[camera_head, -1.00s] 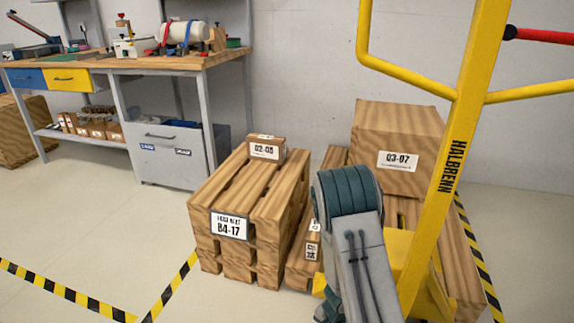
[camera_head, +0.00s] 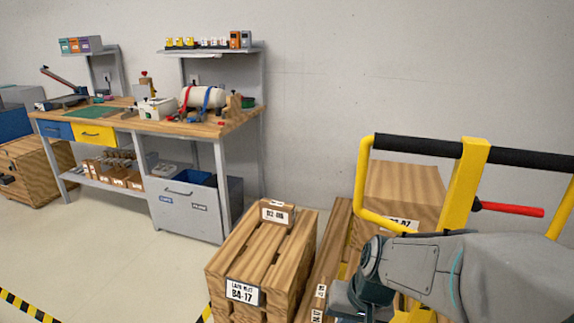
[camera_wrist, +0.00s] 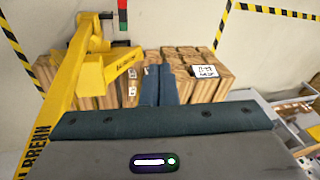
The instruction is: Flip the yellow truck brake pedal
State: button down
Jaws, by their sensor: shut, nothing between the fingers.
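The yellow truck (camera_head: 462,185) stands at the right in the head view, with a black handle bar and a red lever. In the wrist view its yellow mast (camera_wrist: 62,100) rises along the left and its yellow lower part (camera_wrist: 108,66) is at the upper left. A small piece with red and green faces (camera_wrist: 123,20) shows beyond that part; I cannot tell whether it is the brake pedal. My gripper (camera_wrist: 158,60) is shut and empty, its teal fingers together, right of the truck's lower part. In the head view my arm hides the truck's lower part.
Wooden pallets (camera_head: 262,255) with labelled boxes stand beside the truck; a larger wooden box (camera_head: 400,190) is behind it. A workbench (camera_head: 190,128) with drawers is at the left. Open floor (camera_head: 110,250) lies in front of the bench, with striped tape on it.

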jog(key=s+d+r+h+p, duration=0.1)
jog(key=s+d+r+p, duration=0.1)
jog(key=r, duration=0.4)
jog(key=s+d+r+n+h+p, duration=0.1)
jog(key=s+r+p, duration=0.3)
jog(key=r, duration=0.3)
jog(key=shift+s+d+r+t, duration=0.2)
jog(key=shift+s+d+t, duration=0.15)
jog(key=shift+s+t, duration=0.05)
